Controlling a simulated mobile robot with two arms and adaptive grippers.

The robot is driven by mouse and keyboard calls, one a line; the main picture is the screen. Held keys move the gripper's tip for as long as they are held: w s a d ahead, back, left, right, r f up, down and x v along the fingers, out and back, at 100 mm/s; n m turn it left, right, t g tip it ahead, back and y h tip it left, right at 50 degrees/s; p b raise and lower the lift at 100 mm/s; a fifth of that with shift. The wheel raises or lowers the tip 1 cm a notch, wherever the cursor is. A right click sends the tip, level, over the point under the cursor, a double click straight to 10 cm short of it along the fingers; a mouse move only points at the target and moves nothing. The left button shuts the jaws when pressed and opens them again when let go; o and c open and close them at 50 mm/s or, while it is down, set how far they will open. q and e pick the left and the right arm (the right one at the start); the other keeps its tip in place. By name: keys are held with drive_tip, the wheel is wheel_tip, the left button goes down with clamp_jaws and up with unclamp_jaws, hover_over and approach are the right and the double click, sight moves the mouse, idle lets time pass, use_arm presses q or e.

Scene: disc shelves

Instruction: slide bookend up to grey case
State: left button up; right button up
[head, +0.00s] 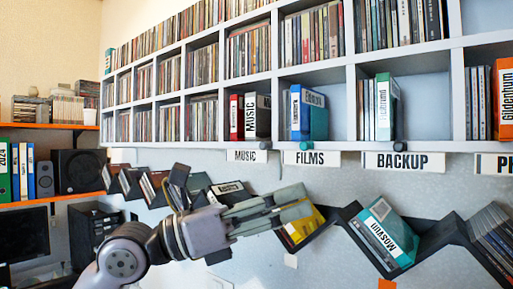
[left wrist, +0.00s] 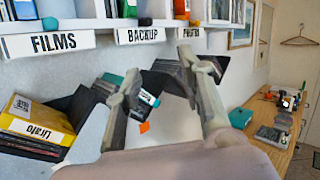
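My left gripper (head: 305,203) is below the shelf labels in the head view, in front of the sloping lower rack. In the left wrist view its two fingers (left wrist: 162,68) stand apart with nothing held between them. Pale grey cases (head: 368,110) stand in the BACKUP compartment beside a green-and-white case (head: 386,106). A white-grey MUSIC case (head: 257,115) stands in the compartment to the left. Small round knobs sit along the shelf's front edge, including a dark one (head: 400,146) above BACKUP. I cannot tell for certain which piece is the bookend. My right gripper is not in view.
The lower rack holds a yellow case (head: 302,228) and a teal case (head: 385,235), tilted. A blue case (head: 296,112) stands in the FILMS compartment. The FILMS and BACKUP compartments have free room at their right. A wooden desk (left wrist: 276,125) is at the right in the wrist view.

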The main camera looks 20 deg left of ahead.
use_arm(q)
drive_tip(key=w+a+r+t+y, duration=0.3)
drive_tip(key=a+r+t+y, duration=0.1)
drive_tip(key=a+y, duration=0.25)
drive_tip(key=n+t+y, duration=0.3)
drive_tip(key=n+y, duration=0.1)
drive_tip(key=y, duration=0.2)
approach(261, 146)
drive_tip(key=p+x, duration=0.7)
drive_tip(key=shift+r, duration=0.1)
drive_tip(key=shift+w+d+p, duration=0.2)
drive_tip(key=shift+w+p, duration=0.1)
drive_tip(key=shift+w, duration=0.2)
drive_tip(key=shift+c, duration=0.6)
clamp_jaws()
